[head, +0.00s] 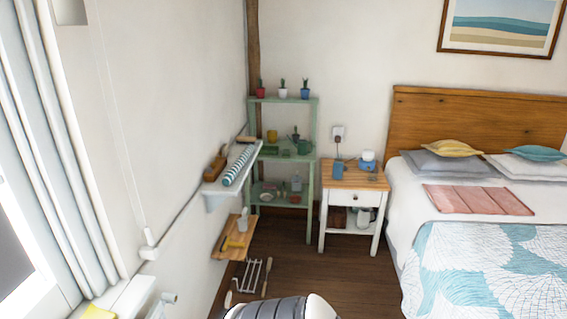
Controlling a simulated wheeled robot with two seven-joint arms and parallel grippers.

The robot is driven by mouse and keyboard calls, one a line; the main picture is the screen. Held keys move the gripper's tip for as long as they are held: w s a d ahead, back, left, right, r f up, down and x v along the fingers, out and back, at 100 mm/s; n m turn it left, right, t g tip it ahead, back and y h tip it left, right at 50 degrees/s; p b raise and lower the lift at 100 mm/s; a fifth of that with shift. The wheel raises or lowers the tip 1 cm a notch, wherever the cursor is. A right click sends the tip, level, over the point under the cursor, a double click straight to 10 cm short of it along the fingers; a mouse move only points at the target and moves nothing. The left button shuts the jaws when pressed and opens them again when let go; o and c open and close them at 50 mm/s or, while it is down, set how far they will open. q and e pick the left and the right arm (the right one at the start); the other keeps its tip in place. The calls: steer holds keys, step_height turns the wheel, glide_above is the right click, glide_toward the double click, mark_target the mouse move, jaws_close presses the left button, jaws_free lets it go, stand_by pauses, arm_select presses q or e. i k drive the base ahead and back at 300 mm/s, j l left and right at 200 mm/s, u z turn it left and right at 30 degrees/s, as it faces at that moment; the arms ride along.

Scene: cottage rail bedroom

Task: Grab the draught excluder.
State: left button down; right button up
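A long roll with teal and white stripes (240,165), which looks like the draught excluder, lies lengthwise on the white wall shelf (213,189) along the left wall. Its near end is close to the shelf's front end. Neither of my grippers shows in the head view, so nothing is seen touching the roll.
A wooden box-like item (216,165) lies beside the roll. A lower wooden shelf (226,251) holds small items. A green rack (312,160) stands in the corner, then a nightstand (351,180) and the bed (420,175). A wire rack (253,274) is near the floor.

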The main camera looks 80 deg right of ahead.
mark_target(230, 175)
steer(key=z, duration=2.45)
steer(key=i+l+u, duration=0.1)
steer(key=u, duration=0.35)
steer(key=i+l+u, duration=0.1)
steer(key=u, duration=0.35)
steer(key=i+l+u, duration=0.15)
steer(key=l, duration=0.25)
steer(key=i+l+u, duration=0.15)
steer(key=l, duration=0.25)
steer(key=i+l+u, duration=0.15)
steer(key=l, duration=0.3)
steer(key=i+l+u, duration=0.2)
steer(key=l, duration=0.25)
steer(key=l+u, duration=0.15)
steer(key=l, duration=0.25)
